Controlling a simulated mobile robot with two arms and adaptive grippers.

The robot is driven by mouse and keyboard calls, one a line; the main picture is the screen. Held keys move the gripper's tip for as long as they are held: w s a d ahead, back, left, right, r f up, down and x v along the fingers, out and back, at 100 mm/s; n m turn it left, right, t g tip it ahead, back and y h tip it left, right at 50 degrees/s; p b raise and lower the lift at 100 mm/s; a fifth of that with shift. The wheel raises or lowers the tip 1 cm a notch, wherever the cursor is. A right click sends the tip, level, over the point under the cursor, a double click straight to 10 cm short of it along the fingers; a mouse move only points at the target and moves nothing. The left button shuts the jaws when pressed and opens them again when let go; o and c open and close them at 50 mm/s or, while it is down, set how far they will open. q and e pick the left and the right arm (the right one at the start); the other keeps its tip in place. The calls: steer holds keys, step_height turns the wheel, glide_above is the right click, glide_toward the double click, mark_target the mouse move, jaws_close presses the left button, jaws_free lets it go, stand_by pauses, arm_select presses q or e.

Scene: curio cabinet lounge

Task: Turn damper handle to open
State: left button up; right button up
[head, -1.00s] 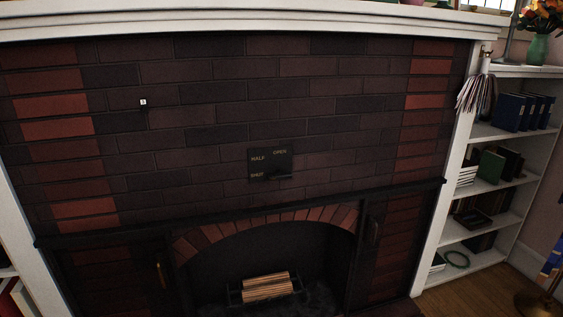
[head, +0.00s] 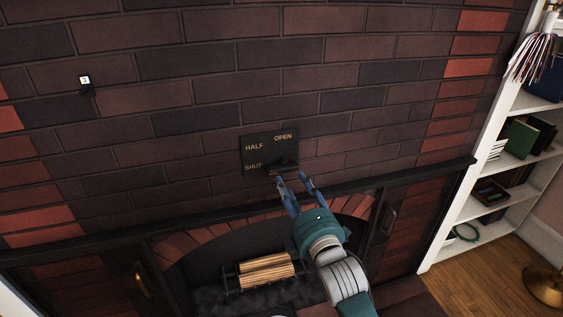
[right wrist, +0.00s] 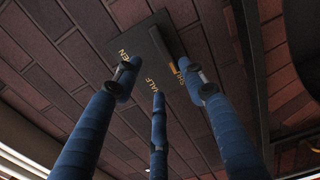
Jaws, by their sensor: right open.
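The black damper plate (head: 262,145) is fixed to the brick above the firebox, marked SHUT, HALF and OPEN. Its dark damper handle (head: 284,168) is low on the plate and hard to make out in the head view. In the right wrist view the handle (right wrist: 163,52) is a dark bar across the plate (right wrist: 135,38), with its end near the word SHUT. My right gripper (head: 292,181) is open, its blue fingers pointing up just below the handle. In the right wrist view the gripper's fingers (right wrist: 156,80) are spread and empty; contact cannot be told. My left gripper is out of view.
A dark ledge (head: 420,174) runs below the plate. A small numbered tag (head: 85,80) is on the bricks. White shelves (head: 470,235) stand at right.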

mark_target(285, 168)
steer(key=x, duration=0.2)
steer(key=d+x, duration=0.1)
steer(key=x, duration=0.2)
steer(key=shift+w+f+p, duration=0.15)
steer(key=shift+w+p, duration=0.15)
steer(key=shift+w, duration=0.15)
steer(key=x, duration=0.3)
steer(key=shift+w+a, duration=0.1)
steer(key=shift+a, duration=0.2)
steer(key=shift+w+f, duration=0.1)
steer(key=shift+w, duration=0.25)
steer(key=shift+c, duration=0.8)
steer(key=c, duration=0.9)
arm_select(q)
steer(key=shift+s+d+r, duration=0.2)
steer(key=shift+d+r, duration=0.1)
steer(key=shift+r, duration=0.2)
arm_select(e)
jaws_close()
